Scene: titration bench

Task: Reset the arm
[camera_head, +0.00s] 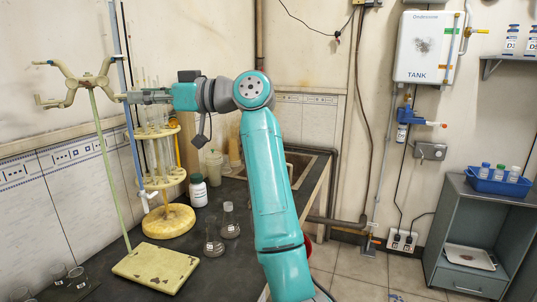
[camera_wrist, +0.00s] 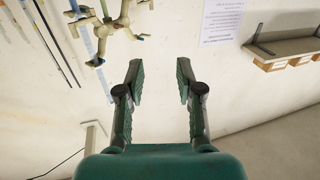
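My teal arm (camera_head: 272,190) rises in the middle of the head view and bends left at the elbow. My gripper (camera_head: 130,97) is at the left end of it, near the clamp of the yellow-green stand. In the wrist view my gripper (camera_wrist: 158,82) is open, with a wide empty gap between the two green fingers. Only pale wall shows between them. The stand's clamp (camera_wrist: 108,25) is at the upper left of the wrist view, apart from the fingers. In the head view the clamp (camera_head: 75,82) is just left of the gripper; whether they touch there is unclear.
A round yellow rack (camera_head: 168,220) with glass tubes stands below my gripper. The stand's base (camera_head: 155,264), a white bottle (camera_head: 198,190) and flasks (camera_head: 229,222) share the dark bench. A sink (camera_head: 300,160) is behind my arm. A grey cabinet (camera_head: 480,235) stands at right.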

